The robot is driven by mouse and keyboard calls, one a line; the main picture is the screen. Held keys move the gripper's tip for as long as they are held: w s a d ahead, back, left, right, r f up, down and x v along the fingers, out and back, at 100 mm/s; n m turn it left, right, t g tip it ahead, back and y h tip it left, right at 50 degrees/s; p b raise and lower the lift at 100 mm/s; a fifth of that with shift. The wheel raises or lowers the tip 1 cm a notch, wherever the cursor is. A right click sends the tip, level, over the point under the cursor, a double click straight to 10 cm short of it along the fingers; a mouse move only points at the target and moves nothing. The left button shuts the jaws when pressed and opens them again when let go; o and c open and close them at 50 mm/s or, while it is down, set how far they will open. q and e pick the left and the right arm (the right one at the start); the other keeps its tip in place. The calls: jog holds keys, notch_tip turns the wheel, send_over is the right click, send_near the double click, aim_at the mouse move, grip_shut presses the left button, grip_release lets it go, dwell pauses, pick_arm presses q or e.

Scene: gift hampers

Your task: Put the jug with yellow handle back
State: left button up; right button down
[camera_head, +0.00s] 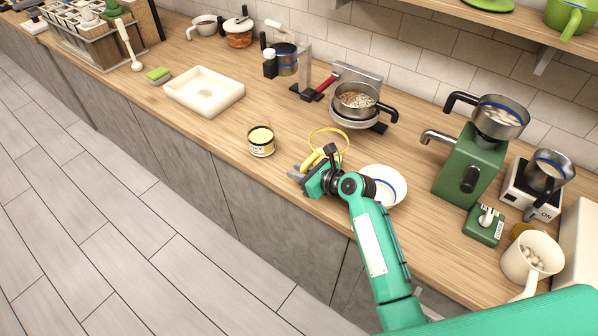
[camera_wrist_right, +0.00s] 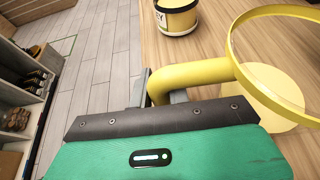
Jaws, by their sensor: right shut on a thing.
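The jug with yellow handle (camera_wrist_right: 200,74) is in the right wrist view, with a thin yellow rim and a yellow base; its wall looks clear. In the head view its yellow rim (camera_head: 329,130) stands just beyond my right gripper (camera_head: 303,176), near the counter's front edge. The right gripper is shut on the handle. I cannot tell whether the jug's base touches the counter. My left gripper is in no view.
A yellow tin (camera_head: 261,142) stands left of the jug, and a white bowl (camera_head: 391,178) right of it, partly behind my arm. A scale with a pan (camera_head: 357,100) is behind. A green grinder (camera_head: 463,165) stands right. Bare counter lies between tin and white tray (camera_head: 204,92).

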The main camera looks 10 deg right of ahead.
jog(key=shift+f, duration=0.2)
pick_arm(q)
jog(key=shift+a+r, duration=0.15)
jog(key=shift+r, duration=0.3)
pick_arm(e)
jog(key=shift+f, duration=0.4)
jog(key=c, duration=1.3)
grip_release()
jog(key=shift+f+b, duration=0.25)
jog(key=shift+b, duration=0.25)
pick_arm(q)
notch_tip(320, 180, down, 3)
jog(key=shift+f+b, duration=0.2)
jog(key=shift+b, duration=0.9)
pick_arm(e)
jog(key=v, duration=1.4)
jog(key=shift+r, duration=0.1)
